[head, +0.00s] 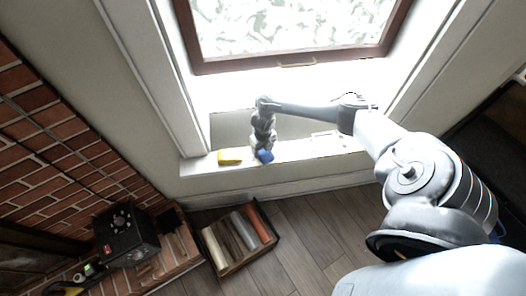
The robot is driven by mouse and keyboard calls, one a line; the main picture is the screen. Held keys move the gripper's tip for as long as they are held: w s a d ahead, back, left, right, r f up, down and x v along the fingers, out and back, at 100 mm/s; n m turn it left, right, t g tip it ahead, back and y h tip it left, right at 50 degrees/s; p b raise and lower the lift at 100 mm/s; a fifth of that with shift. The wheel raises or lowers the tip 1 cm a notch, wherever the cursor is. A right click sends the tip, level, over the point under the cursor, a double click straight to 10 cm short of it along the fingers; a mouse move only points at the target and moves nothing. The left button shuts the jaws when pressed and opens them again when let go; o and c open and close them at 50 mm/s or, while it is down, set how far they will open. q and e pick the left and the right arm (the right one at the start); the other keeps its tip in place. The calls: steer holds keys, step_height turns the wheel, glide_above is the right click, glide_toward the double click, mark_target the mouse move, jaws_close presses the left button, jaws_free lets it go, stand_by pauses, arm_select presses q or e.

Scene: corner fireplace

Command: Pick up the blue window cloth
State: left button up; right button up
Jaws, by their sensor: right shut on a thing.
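The blue window cloth (264,156) is a small blue bundle at the front edge of the white window sill (300,150). My right arm reaches in from the right, and its gripper (262,150) points down at the cloth from above. The gripper is shut on the cloth, and its fingers partly cover it. I cannot tell whether the cloth is lifted clear of the sill. My left gripper is not in view.
A yellow item (229,156) lies on the sill just left of the cloth. A window with a brown frame (290,64) is behind. The wood floor (310,235) is clear.

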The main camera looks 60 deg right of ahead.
steer(key=shift+c, duration=1)
steer(key=shift+r, duration=0.15)
